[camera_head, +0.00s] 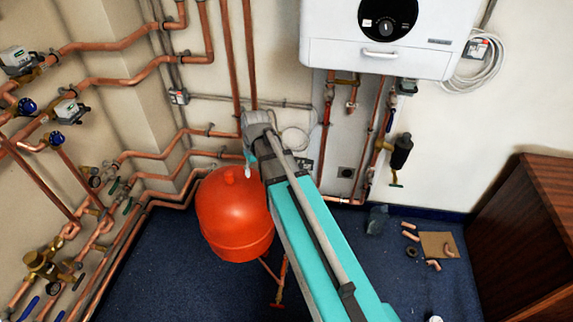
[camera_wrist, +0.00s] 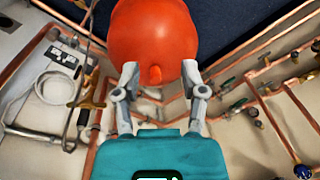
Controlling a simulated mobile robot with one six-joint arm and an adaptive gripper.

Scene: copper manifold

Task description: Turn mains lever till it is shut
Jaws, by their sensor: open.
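I cannot tell for certain which handle is the mains lever. A brass valve with a T-shaped handle (camera_wrist: 86,104) shows at the left of the wrist view. My gripper (camera_wrist: 159,72) is open and empty, its two fingers spread in front of the red vessel (camera_wrist: 155,35). In the head view my arm reaches past the right of this vessel (camera_head: 235,215), and its fingertips are mostly hidden.
Copper pipes (camera_head: 130,82) with several valves run along the left wall. A white boiler (camera_head: 385,55) hangs at the back, with pipes and a black-bodied valve (camera_head: 401,152) below it. Pipe fittings and cardboard (camera_head: 438,245) lie on the blue floor. A brown cabinet (camera_head: 530,220) stands at right.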

